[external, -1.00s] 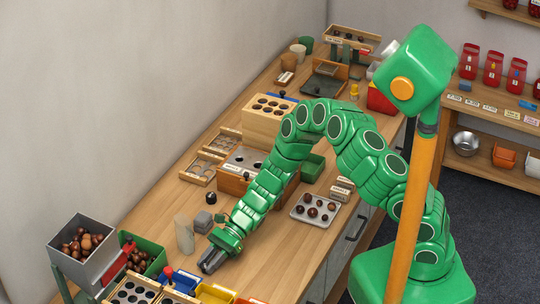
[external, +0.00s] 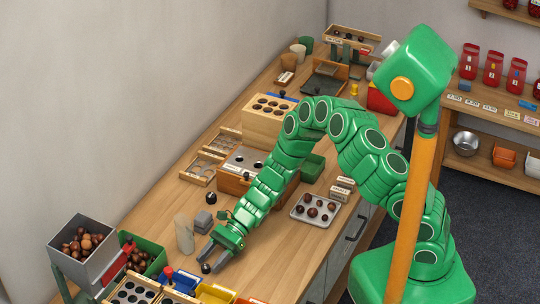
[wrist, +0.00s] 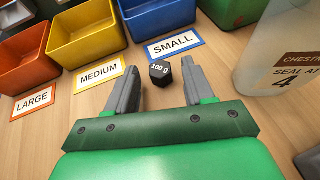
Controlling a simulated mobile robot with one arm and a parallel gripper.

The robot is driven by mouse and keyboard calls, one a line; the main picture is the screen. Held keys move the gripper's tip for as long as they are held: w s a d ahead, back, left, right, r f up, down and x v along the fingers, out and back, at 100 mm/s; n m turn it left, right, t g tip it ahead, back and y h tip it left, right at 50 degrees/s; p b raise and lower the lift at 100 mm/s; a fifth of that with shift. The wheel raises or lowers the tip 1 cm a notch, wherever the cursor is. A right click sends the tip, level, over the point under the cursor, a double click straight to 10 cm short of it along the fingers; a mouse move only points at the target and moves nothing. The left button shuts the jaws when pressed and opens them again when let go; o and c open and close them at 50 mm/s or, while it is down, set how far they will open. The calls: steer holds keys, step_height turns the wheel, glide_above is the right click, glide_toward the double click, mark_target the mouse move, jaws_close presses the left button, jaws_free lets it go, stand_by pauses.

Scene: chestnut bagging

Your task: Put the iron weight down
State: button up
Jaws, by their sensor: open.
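The iron weight (wrist: 159,73), a small black piece marked "100 g", rests on the wooden table in the wrist view. In the external view it is a small dark spot (external: 205,268) by my fingertips. My gripper (external: 211,260) is open low over the table. In the wrist view its two grey fingers (wrist: 160,80) stand apart with the weight between their tips, a gap showing on each side. The weight stands just in front of the cards "MEDIUM" (wrist: 99,74) and "SMALL" (wrist: 174,44).
Orange (wrist: 25,62), yellow (wrist: 87,35) and blue (wrist: 157,15) bins stand beyond the cards. A clear bag or container (wrist: 280,45) is at right. A black knob-like piece (external: 211,198) and grey blocks (external: 203,220) stand nearby. A chestnut tray (external: 315,208) lies right of my arm.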

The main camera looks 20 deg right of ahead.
steer(key=shift+v, duration=5.4)
steer(key=shift+r, duration=0.1)
